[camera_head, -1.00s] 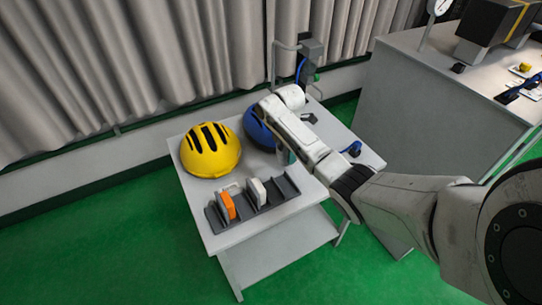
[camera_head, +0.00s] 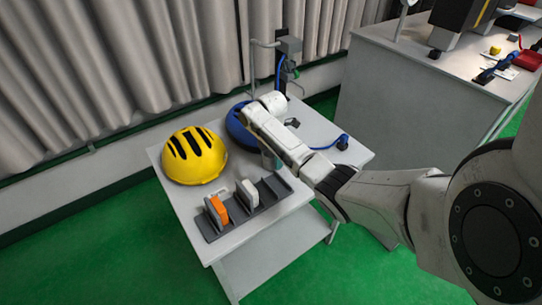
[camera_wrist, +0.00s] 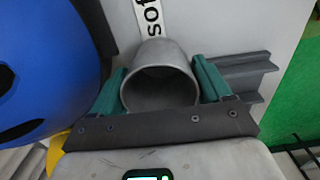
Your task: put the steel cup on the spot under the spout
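The grey steel cup (camera_wrist: 160,85) shows in the wrist view, its open mouth toward the camera. My gripper (camera_wrist: 161,75) has a green finger against each side of the cup, with no clear gap, so it looks shut on it. In the head view my gripper (camera_head: 270,158) is over the small white table, between the blue helmet and the grey rack; the cup is hard to make out there. A grey box with a green fitting (camera_head: 289,62) stands at the table's back edge; I cannot tell whether it is the spout. No marked spot is visible.
A yellow helmet (camera_head: 194,156) and a blue helmet (camera_head: 238,124) lie on the white table (camera_head: 225,243). A dark grey rack (camera_head: 262,206) holds orange and white pieces at the front. A blue cable (camera_head: 342,143) lies at the right. A larger bench (camera_head: 395,95) stands behind right.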

